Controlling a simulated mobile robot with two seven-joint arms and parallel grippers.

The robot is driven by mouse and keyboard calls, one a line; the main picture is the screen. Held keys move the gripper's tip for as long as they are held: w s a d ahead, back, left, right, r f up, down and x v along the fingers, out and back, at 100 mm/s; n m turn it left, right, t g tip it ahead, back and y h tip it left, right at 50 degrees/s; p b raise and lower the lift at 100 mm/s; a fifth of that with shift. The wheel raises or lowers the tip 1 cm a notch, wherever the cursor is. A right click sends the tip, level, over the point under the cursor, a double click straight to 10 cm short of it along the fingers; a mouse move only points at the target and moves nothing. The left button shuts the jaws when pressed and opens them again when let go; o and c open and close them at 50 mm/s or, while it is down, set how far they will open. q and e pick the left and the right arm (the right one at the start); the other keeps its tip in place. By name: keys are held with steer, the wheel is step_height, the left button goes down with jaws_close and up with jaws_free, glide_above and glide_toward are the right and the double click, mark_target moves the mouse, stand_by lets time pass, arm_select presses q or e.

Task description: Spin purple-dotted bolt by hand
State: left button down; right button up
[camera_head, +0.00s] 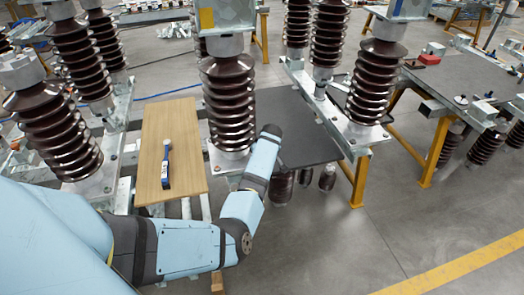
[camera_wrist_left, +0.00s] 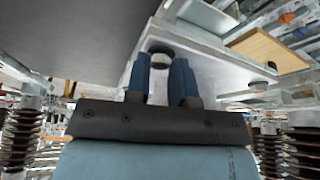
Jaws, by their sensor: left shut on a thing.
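My left gripper (camera_wrist_left: 160,66) shows in the left wrist view as two blue fingers reaching up to the underside of a pale metal plate (camera_wrist_left: 205,68). The fingers are shut on a dark round bolt (camera_wrist_left: 160,48) that sticks out below this plate, one finger on each side. I see no purple dot on it in this view. In the head view my left arm reaches in from the left and bends up beside the foot of the middle brown insulator (camera_head: 228,105); the gripper itself is hidden there. My right gripper is not in view.
A second dark bolt (camera_wrist_left: 258,86) sits under the same plate. A wooden board (camera_head: 152,150) with a blue-handled tool (camera_head: 166,165) lies left of the insulator. A dark tabletop (camera_head: 290,120) is behind my arm. Yellow legs (camera_head: 359,183) stand right. Open floor is at lower right.

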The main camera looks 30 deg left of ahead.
arm_select(q)
steer(key=shift+r+m+t+p, duration=0.1)
steer(key=shift+m+t+p, duration=0.3)
steer(key=shift+m+p, duration=0.65)
steer(key=shift+m, duration=0.25)
steer(key=c, duration=1)
jaws_free()
steer(key=shift+s, duration=0.1)
steer(key=v, duration=0.9)
steer(key=b+v, duration=0.1)
steer(key=v, duration=0.3)
steer(key=shift+s+a+r, duration=0.1)
steer(key=shift+a+r, duration=0.1)
steer(key=shift+r, duration=0.25)
